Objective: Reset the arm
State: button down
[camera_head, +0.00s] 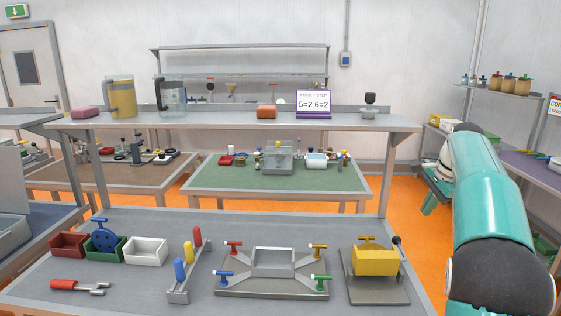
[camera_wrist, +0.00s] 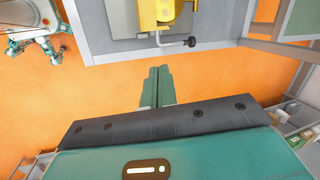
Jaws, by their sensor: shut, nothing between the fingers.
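My teal arm (camera_head: 490,220) stands at the right of the head view, beside the bench's right end. A yellow block device (camera_head: 375,262) with a black-knobbed lever sits at the bench's right end. It also shows in the wrist view (camera_wrist: 146,14), beyond the fingertips and apart from them.
The grey bench (camera_head: 150,275) bears a four-armed fixture (camera_head: 272,262), red, green and white bins (camera_head: 146,251), a coloured-handle rack (camera_head: 186,268) and a red-handled tool (camera_head: 80,287). A raised shelf (camera_head: 225,122) runs behind. Open orange floor (camera_head: 402,215) lies right of the bench.

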jog(key=s+a+r+n+t, duration=0.15)
jog(key=s+a+n, duration=0.25)
jog(key=s+a, duration=0.45)
jog(key=s+a+r+n, duration=0.2)
jog(key=s+a+n, duration=0.2)
jog(key=s+a, duration=0.4)
jog(key=s+a+f+n, duration=0.3)
jog(key=s+f+n, duration=0.1)
jog(key=s, duration=0.5)
jog(key=s+a+f+n+t+h, duration=0.1)
jog(key=s+a+f+n, duration=0.3)
jog(key=s+f, duration=0.3)
jog(key=s, duration=0.3)
jog(key=shift+n, duration=0.3)
